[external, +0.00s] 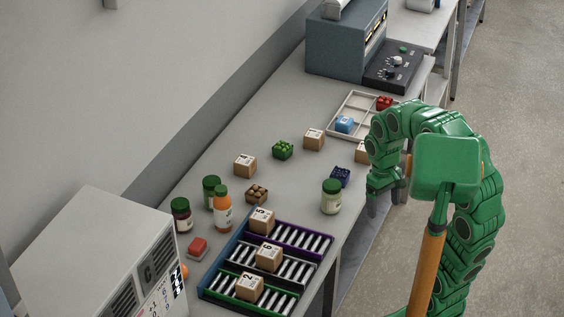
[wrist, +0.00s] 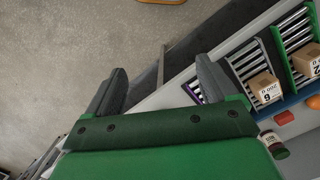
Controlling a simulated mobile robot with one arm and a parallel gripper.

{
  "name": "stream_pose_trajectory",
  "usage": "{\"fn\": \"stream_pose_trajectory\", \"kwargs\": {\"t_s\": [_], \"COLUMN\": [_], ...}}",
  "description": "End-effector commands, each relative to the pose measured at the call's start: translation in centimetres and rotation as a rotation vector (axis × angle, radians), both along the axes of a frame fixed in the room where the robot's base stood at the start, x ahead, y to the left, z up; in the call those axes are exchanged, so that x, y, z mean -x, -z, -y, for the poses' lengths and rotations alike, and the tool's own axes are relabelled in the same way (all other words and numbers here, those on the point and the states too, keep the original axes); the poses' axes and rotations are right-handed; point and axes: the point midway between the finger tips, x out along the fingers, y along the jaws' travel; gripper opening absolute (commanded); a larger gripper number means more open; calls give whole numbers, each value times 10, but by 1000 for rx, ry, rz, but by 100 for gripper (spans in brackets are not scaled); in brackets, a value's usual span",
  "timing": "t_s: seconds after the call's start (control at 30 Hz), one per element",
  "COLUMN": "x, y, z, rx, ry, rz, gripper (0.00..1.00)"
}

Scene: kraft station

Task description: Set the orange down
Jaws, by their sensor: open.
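The orange (external: 184,271) rests on the table at the lower left in the external view, partly hidden by the white machine. In the wrist view the orange (wrist: 313,102) shows at the right edge, beside the red block. My gripper (external: 383,203) hangs off the table's right edge in the external view, far from the orange. In the wrist view my gripper (wrist: 160,75) has its two dark fingers spread, with nothing between them and the floor beyond.
A roller rack (external: 318,254) with numbered boxes lies near the front edge. Jars and an orange bottle (external: 222,211) stand behind it. A red block (external: 197,247) lies near the white machine (external: 98,250). A white divided tray (external: 352,112) is farther back.

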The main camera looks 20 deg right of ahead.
Motion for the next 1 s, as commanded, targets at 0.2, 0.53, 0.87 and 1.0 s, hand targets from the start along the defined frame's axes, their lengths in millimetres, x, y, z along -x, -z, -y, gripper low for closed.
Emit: {"fn": "stream_pose_trajectory", "kwargs": {"t_s": [0.2, 0.53, 0.87, 1.0], "x": [59, 122, 129, 129], "y": [14, 38, 41, 41], "z": [27, 45, 46, 46], "rx": [-3, 2, 2, 2], "ry": [118, 241, 257, 257], "rz": [-10, -23, -25, -25], "gripper": [86, 86, 86, 86]}}
